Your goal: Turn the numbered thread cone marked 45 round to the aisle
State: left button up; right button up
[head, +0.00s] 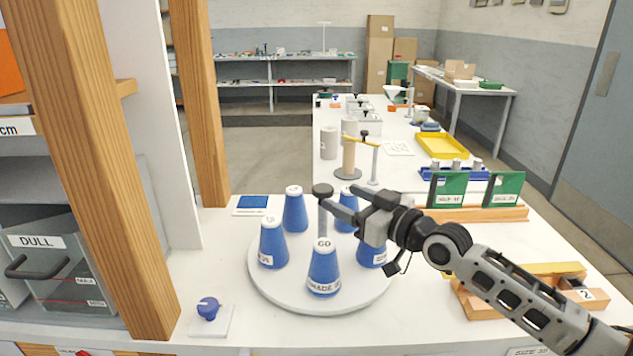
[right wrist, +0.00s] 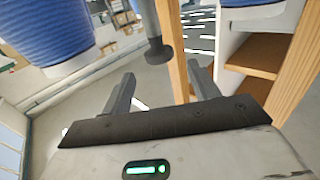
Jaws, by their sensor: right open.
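Several blue thread cones stand upright on a round white turntable (head: 270,288). They include a front cone (head: 323,272), a left cone (head: 272,246), a back-left cone (head: 294,212), a back-right cone (head: 345,222) and a right cone (head: 371,253). Their labels are too small to read surely, and I cannot tell which is marked 45. A grey centre post with a dark knob (head: 322,190) rises among them. My right gripper (head: 337,202) is open beside the post, above the cones. In the right wrist view the knob (right wrist: 158,52) shows beyond the open fingers (right wrist: 161,92). My left gripper is out of view.
A wooden post (head: 95,150) and a grey drawer marked DULL (head: 45,260) stand at the left. A blue knob on a white plate (head: 208,309) sits front left. A yellow tray (head: 442,146) is farther back.

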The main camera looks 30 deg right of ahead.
aim_at(316, 185)
jog(key=p+x, duration=0.1)
jog(key=x, duration=0.7)
jog(key=shift+w+a, duration=0.1)
jog(key=shift+w, duration=0.15)
